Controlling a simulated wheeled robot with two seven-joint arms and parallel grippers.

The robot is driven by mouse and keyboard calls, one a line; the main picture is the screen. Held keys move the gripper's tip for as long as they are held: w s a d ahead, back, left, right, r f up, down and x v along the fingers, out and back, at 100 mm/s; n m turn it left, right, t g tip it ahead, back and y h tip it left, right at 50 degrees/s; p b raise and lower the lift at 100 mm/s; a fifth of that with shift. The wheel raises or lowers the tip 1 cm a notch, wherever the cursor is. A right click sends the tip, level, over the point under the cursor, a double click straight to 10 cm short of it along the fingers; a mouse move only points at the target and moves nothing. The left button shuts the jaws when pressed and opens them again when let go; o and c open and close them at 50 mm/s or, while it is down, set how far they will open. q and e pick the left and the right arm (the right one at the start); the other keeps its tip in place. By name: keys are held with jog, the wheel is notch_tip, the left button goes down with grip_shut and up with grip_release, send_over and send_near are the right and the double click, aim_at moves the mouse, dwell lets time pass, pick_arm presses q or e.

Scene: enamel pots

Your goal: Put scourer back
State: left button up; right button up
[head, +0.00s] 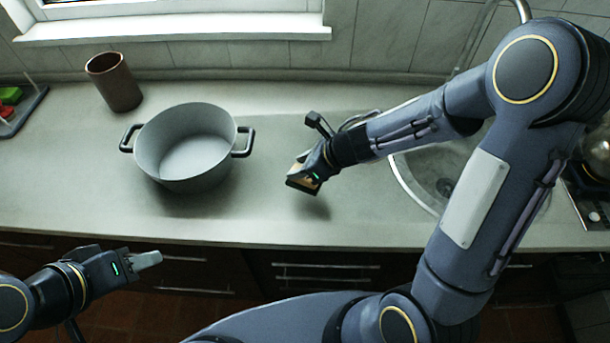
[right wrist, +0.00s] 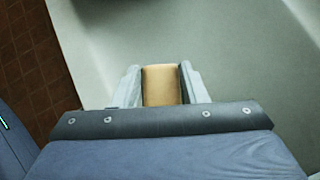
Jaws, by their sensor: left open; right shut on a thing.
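The scourer (head: 299,184), a small block with a tan side and a dark underside, is held in my right gripper (head: 308,178) above the counter, to the right of the pot. In the right wrist view the tan scourer (right wrist: 161,86) sits between the two fingers of my right gripper (right wrist: 161,88), which are shut on it. A shadow lies on the counter under it. My left gripper (head: 148,260) is open and empty, in front of the counter's front edge at lower left.
A grey enamel pot (head: 190,150) with two dark handles stands empty on the counter (head: 270,215). A brown cup (head: 114,82) stands behind it. The sink (head: 425,180) is at the right, partly hidden by my right arm. A rack with coloured items (head: 14,105) is at far left.

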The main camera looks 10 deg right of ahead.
jog(key=shift+w+d+f, duration=0.35)
jog(key=shift+d+f, duration=0.05)
jog(key=shift+f, duration=0.15)
jog(key=shift+w+d+f+b, duration=0.15)
jog(key=shift+f+b, duration=0.85)
jog(key=shift+f, duration=0.8)
jog(key=shift+f, duration=0.2)
jog(key=o, duration=1.3)
jog(key=shift+r, duration=0.1)
jog(key=shift+r, duration=0.1)
